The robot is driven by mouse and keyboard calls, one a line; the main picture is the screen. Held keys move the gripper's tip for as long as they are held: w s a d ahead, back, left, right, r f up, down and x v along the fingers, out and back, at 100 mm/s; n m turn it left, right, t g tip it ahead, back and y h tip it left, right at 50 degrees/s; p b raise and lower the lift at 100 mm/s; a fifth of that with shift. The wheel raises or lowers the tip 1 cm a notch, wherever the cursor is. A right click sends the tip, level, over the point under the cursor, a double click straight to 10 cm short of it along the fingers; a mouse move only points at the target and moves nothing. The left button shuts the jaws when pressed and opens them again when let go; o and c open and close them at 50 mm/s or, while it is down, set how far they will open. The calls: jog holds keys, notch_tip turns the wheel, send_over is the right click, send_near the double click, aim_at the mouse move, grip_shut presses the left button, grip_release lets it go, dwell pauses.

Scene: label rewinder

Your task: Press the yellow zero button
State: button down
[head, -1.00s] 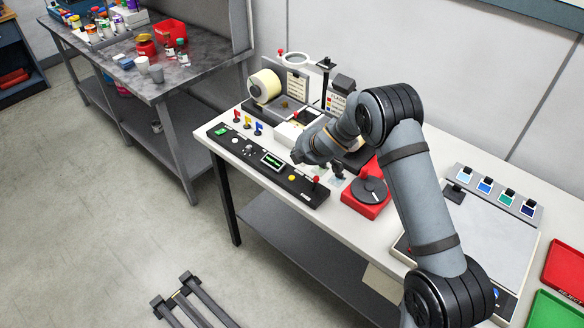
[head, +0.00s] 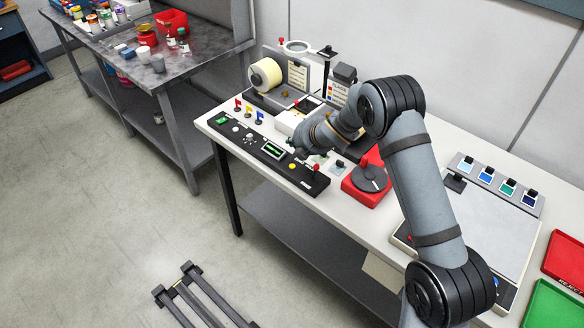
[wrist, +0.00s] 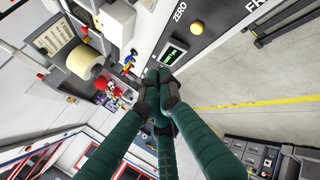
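The yellow zero button (head: 292,166) is a small round cap on the black control panel (head: 237,137), between the green-lit display and a red knob. In the wrist view the yellow button (wrist: 197,27) sits beside the printed word ZERO, near the top of the picture. My gripper (head: 300,153) is just behind and above the button in the head view, apart from it as far as I can tell. In the wrist view my gripper's dark green fingers (wrist: 162,88) come together at the tips with nothing between them, below the display (wrist: 173,53).
A red knob (head: 317,167) stands at the panel's right end. Red, yellow and blue levers (head: 248,111) stand behind its left part. A red base with a grey disc (head: 368,180) is to the right. A label roll (head: 265,75) is behind.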

jog(key=b, duration=0.5)
send_over(293, 167)
notch_tip(293, 167, down, 6)
jog(key=shift+f, duration=0.15)
jog(key=shift+f+b, duration=0.4)
jog(key=shift+f, duration=0.15)
jog(key=shift+f, duration=0.1)
dwell(0.5)
jog(key=shift+f+b, duration=0.35)
jog(key=shift+b, duration=0.25)
jog(key=shift+f+b, duration=0.35)
jog(key=shift+b, duration=0.1)
dwell(0.5)
jog(key=shift+r, duration=0.15)
jog(key=shift+r+p, duration=0.55)
jog(key=shift+r, duration=0.1)
jog(key=shift+d+r+p, duration=0.1)
jog(key=shift+r+p, duration=1.9)
jog(key=shift+r, duration=0.5)
